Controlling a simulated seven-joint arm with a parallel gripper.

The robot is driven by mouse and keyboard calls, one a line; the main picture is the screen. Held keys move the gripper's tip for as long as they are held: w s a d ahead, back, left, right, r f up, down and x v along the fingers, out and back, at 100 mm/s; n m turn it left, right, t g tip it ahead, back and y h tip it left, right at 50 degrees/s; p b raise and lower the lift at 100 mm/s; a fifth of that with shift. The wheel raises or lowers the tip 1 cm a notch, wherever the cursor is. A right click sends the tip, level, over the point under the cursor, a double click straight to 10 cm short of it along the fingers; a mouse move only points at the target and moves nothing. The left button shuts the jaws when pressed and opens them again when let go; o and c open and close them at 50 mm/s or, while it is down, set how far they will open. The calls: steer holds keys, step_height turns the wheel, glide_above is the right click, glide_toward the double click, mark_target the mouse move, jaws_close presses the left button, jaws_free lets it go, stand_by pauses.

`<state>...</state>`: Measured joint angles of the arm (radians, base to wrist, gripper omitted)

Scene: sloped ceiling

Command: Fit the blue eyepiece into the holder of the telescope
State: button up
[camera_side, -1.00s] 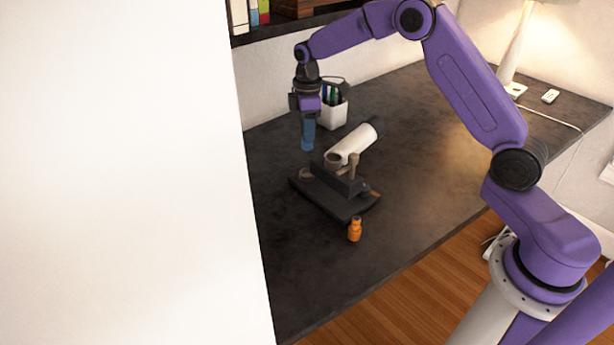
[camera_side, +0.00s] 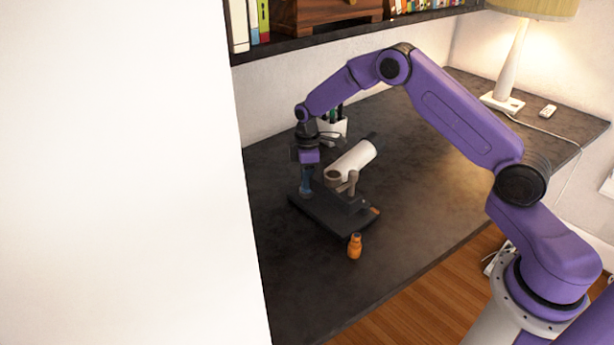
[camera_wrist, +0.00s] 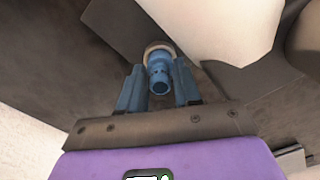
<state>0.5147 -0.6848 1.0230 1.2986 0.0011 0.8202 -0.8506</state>
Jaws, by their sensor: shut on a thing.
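My gripper (camera_side: 306,178) points down at the left end of the telescope's dark base (camera_side: 335,213). In the wrist view my gripper (camera_wrist: 160,92) is shut on the blue eyepiece (camera_wrist: 159,72), with one finger on each side of it. The eyepiece's far end meets a pale ring (camera_wrist: 156,50), which looks like the holder; how deep it sits I cannot tell. In the side view the eyepiece is mostly hidden by the fingers. The telescope's white tube (camera_side: 352,160) lies tilted on its mount, right of my gripper. An orange eyepiece-like piece (camera_side: 355,246) stands in front of the base.
A white pen cup (camera_side: 333,130) stands behind my gripper, and a shelf (camera_side: 350,35) runs above the back of the table. A lamp (camera_side: 508,70) stands at the back right. A white wall (camera_side: 120,180) blocks the left.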

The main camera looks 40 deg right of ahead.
steer(key=o, duration=0.8)
steer(key=shift+f, duration=0.15)
step_height(320, 180, up, 12)
steer(key=shift+r, duration=0.25)
steer(key=s+a+r, duration=0.4)
steer(key=s+a, duration=0.1)
steer(key=s, duration=0.5)
steer(key=s+a+r, duration=0.3)
steer(key=s+a, duration=0.2)
steer(key=s, duration=0.5)
steer(key=shift+n, duration=0.5)
steer(key=s+d, duration=0.2)
steer(key=s, duration=0.5)
steer(key=s+d, duration=0.2)
steer(key=s, duration=0.6)
steer(key=s+d, duration=0.2)
steer(key=s, duration=0.5)
steer(key=shift+s+d+f, duration=0.1)
steer(key=shift+s+f, duration=0.1)
steer(key=shift+f, duration=0.2)
